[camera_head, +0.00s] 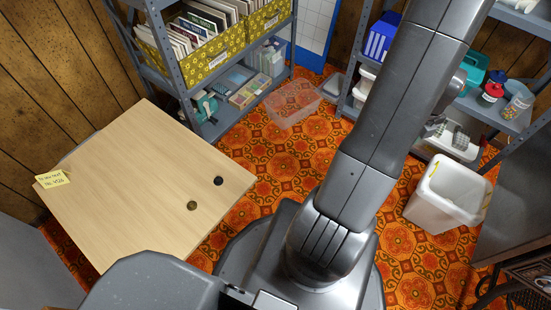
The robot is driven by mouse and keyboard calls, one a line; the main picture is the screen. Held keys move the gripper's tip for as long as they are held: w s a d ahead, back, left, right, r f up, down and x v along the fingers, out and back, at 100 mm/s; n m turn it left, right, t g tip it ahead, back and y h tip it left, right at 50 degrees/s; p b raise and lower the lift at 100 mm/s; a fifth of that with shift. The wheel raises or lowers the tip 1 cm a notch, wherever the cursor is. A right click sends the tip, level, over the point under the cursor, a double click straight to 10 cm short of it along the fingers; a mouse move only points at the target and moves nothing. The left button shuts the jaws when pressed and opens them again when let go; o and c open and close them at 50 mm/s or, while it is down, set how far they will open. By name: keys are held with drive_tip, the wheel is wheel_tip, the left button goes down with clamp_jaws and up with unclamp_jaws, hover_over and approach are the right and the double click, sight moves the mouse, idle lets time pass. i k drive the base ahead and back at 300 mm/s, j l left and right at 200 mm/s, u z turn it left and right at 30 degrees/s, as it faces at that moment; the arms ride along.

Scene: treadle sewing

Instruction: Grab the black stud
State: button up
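The black stud (218,181) is a small dark round piece lying on the light wooden tabletop (130,190), near its right side. A brownish, brass-looking round piece (192,205) lies a little to the left of it and nearer to me. Nothing touches the black stud. My arm rises through the middle right of the view, to the right of the table, and runs up out of the top of the picture. My gripper cannot be made out in this view.
A yellow note (52,179) sits at the table's left corner. A metal shelf with yellow boxes (205,60) stands behind the table. A clear bin (291,103) and a white bin (447,193) stand on the patterned floor. Most of the tabletop is bare.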

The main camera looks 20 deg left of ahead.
sight(218, 181)
drive_tip(key=i+l+u, duration=0.3)
drive_tip(key=u, duration=0.15)
drive_tip(key=i+l+u, duration=0.3)
drive_tip(key=u, duration=0.15)
drive_tip(key=l+u, duration=0.1)
drive_tip(key=u, duration=2.7)
